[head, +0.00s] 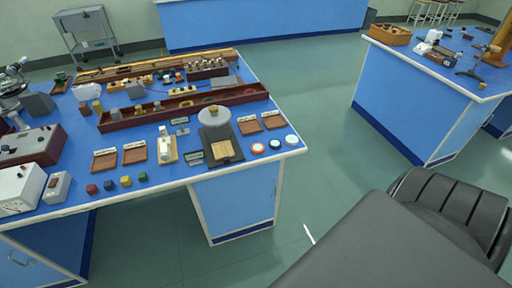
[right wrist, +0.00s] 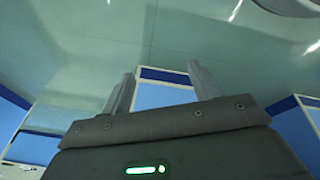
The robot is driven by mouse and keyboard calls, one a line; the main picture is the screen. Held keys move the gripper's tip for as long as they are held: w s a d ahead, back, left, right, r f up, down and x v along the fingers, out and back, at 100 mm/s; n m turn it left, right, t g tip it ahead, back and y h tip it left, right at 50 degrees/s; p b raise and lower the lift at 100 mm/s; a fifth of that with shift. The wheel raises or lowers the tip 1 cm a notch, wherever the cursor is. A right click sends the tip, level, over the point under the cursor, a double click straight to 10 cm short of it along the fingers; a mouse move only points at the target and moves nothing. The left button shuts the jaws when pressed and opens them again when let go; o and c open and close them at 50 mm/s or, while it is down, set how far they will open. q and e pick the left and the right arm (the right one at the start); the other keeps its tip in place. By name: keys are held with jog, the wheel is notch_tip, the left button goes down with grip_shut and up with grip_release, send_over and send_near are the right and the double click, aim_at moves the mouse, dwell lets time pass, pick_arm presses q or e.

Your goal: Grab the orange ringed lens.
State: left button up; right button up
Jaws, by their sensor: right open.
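The orange ringed lens (head: 258,148) is a small white disc with an orange rim. It lies flat near the right front corner of the blue bench top in the head view. Two similar discs with darker or blue rims (head: 275,144) and (head: 291,140) lie in a row to its right. My right gripper (right wrist: 160,85) shows in the right wrist view with its two fingers apart and nothing between them. It faces the floor and blue bench panels, and no lens shows in that view. My left gripper is in neither view.
The blue bench (head: 235,181) holds wooden trays (head: 134,153), a grey cylinder on a dark plate, small coloured cubes (head: 126,181) and instruments at left. A second bench (head: 408,101) stands at right. Open green floor (head: 320,120) lies between them. A cart (head: 88,35) stands behind.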

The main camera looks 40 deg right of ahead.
jog(key=w+d+r+t+h+b, duration=0.15)
jog(key=w+d+r, duration=0.25)
jog(key=w+d, duration=0.5)
jog(key=m+t+b, duration=0.2)
jog(key=t+b, duration=0.6)
jog(key=t, duration=0.1)
send_near(259, 149)
jog(key=w, duration=0.1)
jog(key=w+y, duration=0.1)
jog(key=shift+w+d+f+g, duration=0.25)
jog(key=shift+w+d, duration=0.1)
jog(key=shift+w, duration=0.05)
jog(key=shift+w+f, duration=0.15)
jog(key=shift+w, duration=0.2)
jog(key=x, duration=0.4)
jog(key=shift+w+d, duration=0.15)
jog(key=shift+d, duration=0.1)
jog(key=shift+w+f, duration=0.2)
jog(key=shift+w, duration=0.15)
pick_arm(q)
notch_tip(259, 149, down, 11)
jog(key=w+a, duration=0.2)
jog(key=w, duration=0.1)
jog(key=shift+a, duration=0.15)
